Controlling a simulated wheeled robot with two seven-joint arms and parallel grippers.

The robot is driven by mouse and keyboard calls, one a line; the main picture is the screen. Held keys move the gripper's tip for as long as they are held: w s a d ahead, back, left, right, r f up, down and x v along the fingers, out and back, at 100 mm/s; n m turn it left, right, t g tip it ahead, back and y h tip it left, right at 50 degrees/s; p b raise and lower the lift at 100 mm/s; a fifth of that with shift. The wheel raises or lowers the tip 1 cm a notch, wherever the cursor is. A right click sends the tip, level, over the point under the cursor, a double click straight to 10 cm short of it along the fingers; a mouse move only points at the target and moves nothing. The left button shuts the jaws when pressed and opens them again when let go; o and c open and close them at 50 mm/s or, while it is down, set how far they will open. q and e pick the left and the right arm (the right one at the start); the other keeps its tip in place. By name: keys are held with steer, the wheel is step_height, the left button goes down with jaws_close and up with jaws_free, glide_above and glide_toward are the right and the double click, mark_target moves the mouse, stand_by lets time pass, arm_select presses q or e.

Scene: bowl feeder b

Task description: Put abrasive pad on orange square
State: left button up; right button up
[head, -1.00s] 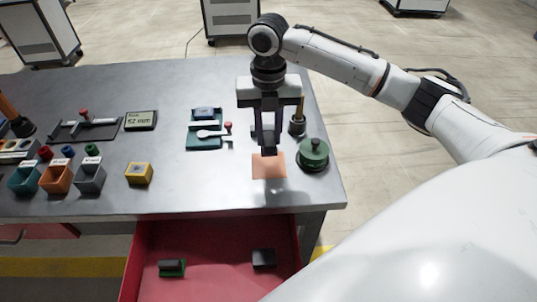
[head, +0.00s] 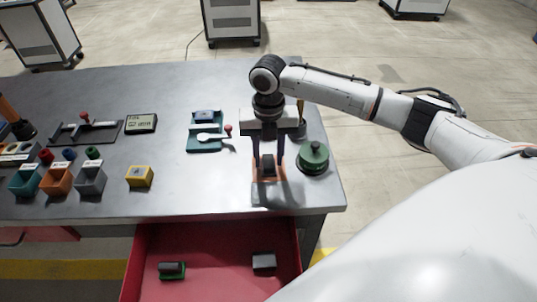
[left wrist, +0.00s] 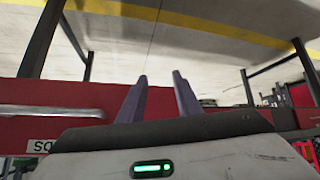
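The orange square (head: 257,180) lies flat near the right front of the table. A small dark block (head: 268,165), perhaps the abrasive pad, appears on it, between the fingers of my right gripper (head: 268,172). These fingers are spread, one on each side of the block; contact with it cannot be told. My left gripper (left wrist: 160,95) shows only in the left wrist view, with two fingers apart and nothing between them. The open red drawer (head: 215,250) holds a dark block with a green base (head: 171,270) and a dark block (head: 263,261).
A green round knobbed object (head: 313,158) stands close right of the orange square. A teal tray (head: 205,145) with a white spoon-like piece is to the left. A yellow block (head: 139,176) and several small bins stand further left. The table front between the yellow block and the square is clear.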

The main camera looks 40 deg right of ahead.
mark_target(269, 160)
steer(key=shift+o, duration=0.5)
steer(key=shift+r, duration=0.1)
step_height(269, 160, up, 12)
stand_by(0.6)
